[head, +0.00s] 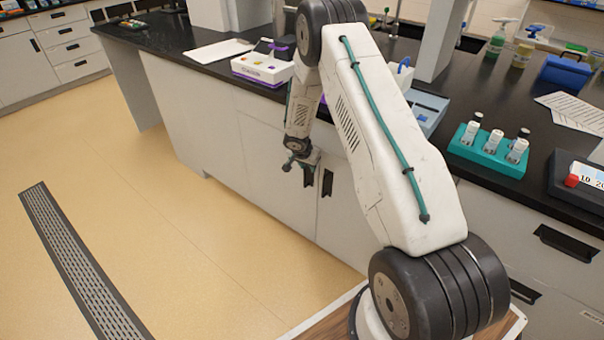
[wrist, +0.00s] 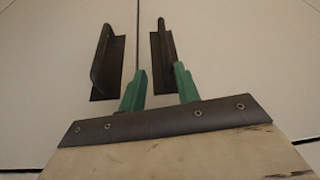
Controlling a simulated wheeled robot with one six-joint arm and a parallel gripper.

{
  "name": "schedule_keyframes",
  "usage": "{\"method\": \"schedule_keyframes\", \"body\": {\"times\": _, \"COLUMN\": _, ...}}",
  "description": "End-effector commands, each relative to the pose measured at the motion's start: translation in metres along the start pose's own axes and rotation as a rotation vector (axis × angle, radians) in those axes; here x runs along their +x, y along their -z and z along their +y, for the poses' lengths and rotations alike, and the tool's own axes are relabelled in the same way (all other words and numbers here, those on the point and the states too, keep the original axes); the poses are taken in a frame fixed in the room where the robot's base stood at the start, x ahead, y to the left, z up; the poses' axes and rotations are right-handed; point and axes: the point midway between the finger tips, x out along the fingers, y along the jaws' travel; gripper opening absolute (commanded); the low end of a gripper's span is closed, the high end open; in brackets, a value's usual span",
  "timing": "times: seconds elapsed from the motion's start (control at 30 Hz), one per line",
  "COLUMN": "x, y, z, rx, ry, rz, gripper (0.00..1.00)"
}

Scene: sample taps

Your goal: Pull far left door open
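In the head view, the white cabinet front below the counter has a door (head: 262,165) left of a seam. A dark upright handle (head: 326,183) is right of my gripper (head: 298,164), which hangs close to the doors. The wrist view shows two dark handles, one on each side of the door seam: a left handle (wrist: 106,62) and a right handle (wrist: 158,60). My gripper (wrist: 160,72) has its green fingers apart. The right handle lies between the fingertips in that view; contact cannot be told. The doors look shut.
The black counter (head: 150,38) above holds a white device (head: 262,68) and a teal rack (head: 487,150) with vials. The tan floor (head: 170,250) before the doors is clear, with a drain grate (head: 75,260) at left. Drawers with dark handles are at right.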

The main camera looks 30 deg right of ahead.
Motion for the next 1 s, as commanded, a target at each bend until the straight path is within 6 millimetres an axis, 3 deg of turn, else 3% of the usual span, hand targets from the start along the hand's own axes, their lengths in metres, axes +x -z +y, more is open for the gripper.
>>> {"method": "schedule_keyframes", "body": {"times": 0.13, "x": 0.016, "y": -0.016, "z": -0.015, "rx": -0.024, "ry": 0.007, "rz": -0.002, "gripper": 0.32}}
{"method": "schedule_keyframes", "body": {"times": 0.4, "x": 0.054, "y": -0.021, "z": -0.021, "rx": -0.033, "ry": 0.010, "rz": -0.002, "gripper": 0.32}}
{"method": "schedule_keyframes", "body": {"times": 0.8, "x": 0.065, "y": -0.018, "z": -0.019, "rx": -0.029, "ry": 0.009, "rz": -0.001, "gripper": 0.32}}
{"method": "schedule_keyframes", "body": {"times": 0.83, "x": 0.065, "y": -0.018, "z": -0.018, "rx": -0.029, "ry": 0.009, "rz": -0.001, "gripper": 0.29}}
{"method": "schedule_keyframes", "body": {"times": 0.93, "x": 0.065, "y": -0.017, "z": -0.018, "rx": -0.029, "ry": 0.009, "rz": -0.001, "gripper": 0.01}}
{"method": "schedule_keyframes", "body": {"times": 1.0, "x": 0.065, "y": -0.017, "z": -0.019, "rx": -0.029, "ry": 0.010, "rz": 0.000, "gripper": 0.00}}
